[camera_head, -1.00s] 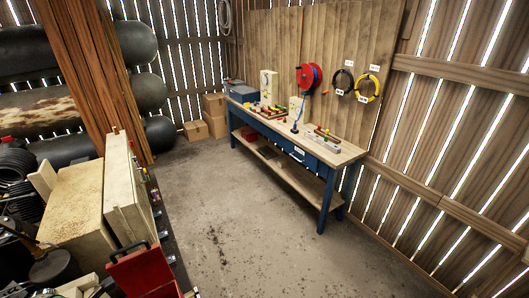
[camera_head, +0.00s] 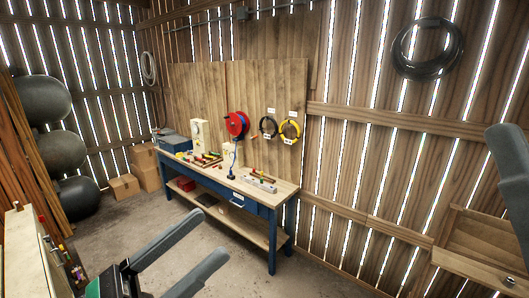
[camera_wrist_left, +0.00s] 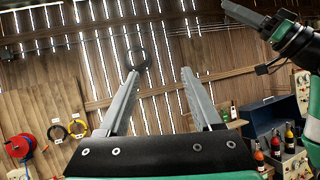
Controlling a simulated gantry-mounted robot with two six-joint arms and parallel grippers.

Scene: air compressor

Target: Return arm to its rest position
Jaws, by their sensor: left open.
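My left gripper (camera_head: 212,237) reaches in from the lower left in the head view. Its two grey fingers are spread, with nothing between them, and point up and right over the floor, in front of the workbench. In the left wrist view the same gripper (camera_wrist_left: 160,73) shows both fingers apart and empty, with the plank wall behind. A grey finger of my right gripper (camera_head: 512,160) shows at the right edge of the head view. My right gripper (camera_wrist_left: 247,14) also shows at the upper right of the left wrist view; its opening cannot be made out.
A blue workbench (camera_head: 268,212) with tools stands along the back wall. A red hose reel (camera_head: 237,124) and yellow coil (camera_head: 289,131) hang above it. A wooden shelf (camera_head: 480,252) is at the right. Cardboard boxes (camera_head: 124,187) sit at the left; floor between is clear.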

